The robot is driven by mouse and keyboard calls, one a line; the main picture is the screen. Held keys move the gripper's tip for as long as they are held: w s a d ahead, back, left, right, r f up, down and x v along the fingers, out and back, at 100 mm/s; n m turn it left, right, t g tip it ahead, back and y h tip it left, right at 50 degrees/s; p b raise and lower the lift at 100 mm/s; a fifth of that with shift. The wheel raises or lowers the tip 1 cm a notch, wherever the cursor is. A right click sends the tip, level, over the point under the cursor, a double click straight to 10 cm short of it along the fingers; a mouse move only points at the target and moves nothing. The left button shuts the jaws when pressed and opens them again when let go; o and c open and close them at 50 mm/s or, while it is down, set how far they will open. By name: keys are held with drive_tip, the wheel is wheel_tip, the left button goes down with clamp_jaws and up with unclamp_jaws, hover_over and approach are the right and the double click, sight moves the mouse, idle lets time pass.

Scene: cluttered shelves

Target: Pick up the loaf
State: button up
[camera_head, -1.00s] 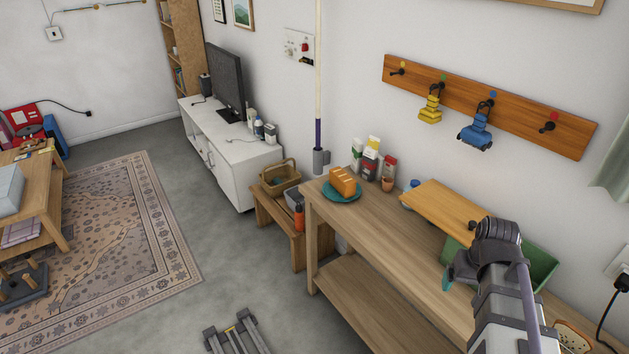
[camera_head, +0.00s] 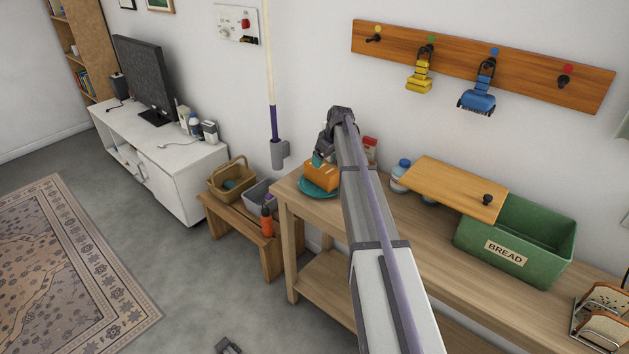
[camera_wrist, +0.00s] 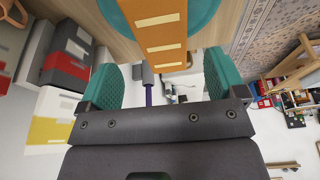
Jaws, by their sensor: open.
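The loaf (camera_head: 321,175) is an orange-brown block with pale slashes, lying on a teal plate (camera_head: 314,191) at the left end of the wooden table. In the wrist view the loaf (camera_wrist: 161,35) is at the top, just beyond and between the two teal finger pads, with the teal plate (camera_wrist: 203,12) behind it. My gripper (camera_wrist: 161,85) is open and empty. In the head view my gripper (camera_head: 323,158) is over the loaf's upper right, partly hiding it. I cannot tell whether the pads touch it.
A green bread box (camera_head: 515,240), a wooden lid (camera_head: 450,185) and a toast rack (camera_head: 603,300) are to the right.

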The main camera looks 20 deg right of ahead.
sight(323, 166)
drive_tip(key=b+x, duration=0.1)
drive_tip(key=x, duration=0.2)
drive_tip(key=shift+f, duration=0.1)
drive_tip(key=b+x, duration=0.5)
drive_tip(key=shift+a+f, duration=0.15)
drive_tip(key=shift+a, duration=0.05)
drive_tip(key=shift+r, duration=0.25)
drive_tip(key=shift+c, duration=0.3)
drive_tip(key=c, duration=1.1)
